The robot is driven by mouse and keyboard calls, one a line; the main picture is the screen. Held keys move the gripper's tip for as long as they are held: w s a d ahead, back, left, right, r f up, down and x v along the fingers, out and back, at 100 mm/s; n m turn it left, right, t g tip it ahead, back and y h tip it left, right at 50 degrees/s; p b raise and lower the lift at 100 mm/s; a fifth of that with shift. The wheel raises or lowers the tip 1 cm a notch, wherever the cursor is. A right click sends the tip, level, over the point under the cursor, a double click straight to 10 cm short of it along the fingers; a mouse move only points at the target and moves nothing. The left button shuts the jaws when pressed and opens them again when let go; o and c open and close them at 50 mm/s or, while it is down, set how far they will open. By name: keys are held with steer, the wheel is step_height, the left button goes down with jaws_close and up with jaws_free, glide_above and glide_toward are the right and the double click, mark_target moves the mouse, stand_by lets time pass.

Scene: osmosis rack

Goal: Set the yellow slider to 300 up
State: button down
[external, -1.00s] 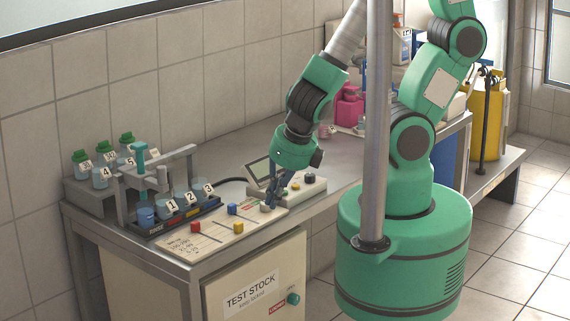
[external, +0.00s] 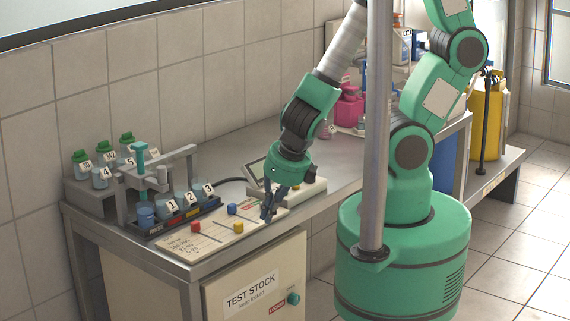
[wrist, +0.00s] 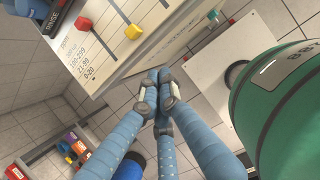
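The yellow slider (external: 238,227) is a small cube knob on the cream slider panel (external: 215,243) at the front of the bench. It also shows at the top of the wrist view (wrist: 133,31). My gripper (external: 267,218) points down near the panel's right end, to the right of the yellow slider and apart from it. In the wrist view my gripper (wrist: 159,86) has its fingertips together with nothing seen between them. The panel's printed scale shows ranges such as 100-299, but the slider's exact reading is too small to tell.
A red slider (external: 195,227) and a blue slider (external: 231,209) sit on the same panel. A device with a screen (external: 300,190) stands behind my gripper. Numbered jars in a dark tray (external: 160,232) stand behind the panel. The bench behind is partly clear.

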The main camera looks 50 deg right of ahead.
steer(key=shift+w+f+b, duration=0.65)
steer(key=shift+w+f, duration=0.6)
steer(key=shift+w, duration=0.3)
steer(key=shift+w+f+b, duration=0.65)
steer(key=shift+w+f, duration=0.6)
steer(key=shift+w, duration=0.25)
steer(key=shift+w, duration=0.1)
steer(key=shift+w, duration=0.3)
steer(key=shift+w+p, duration=0.9)
steer(key=shift+w, duration=3.4)
steer(key=shift+s, duration=0.1)
steer(key=shift+s, duration=0.85)
steer(key=shift+s+b, duration=0.3)
steer(key=shift+s, duration=0.8)
steer(key=p+v, duration=0.5)
steer(key=v, duration=0.5)
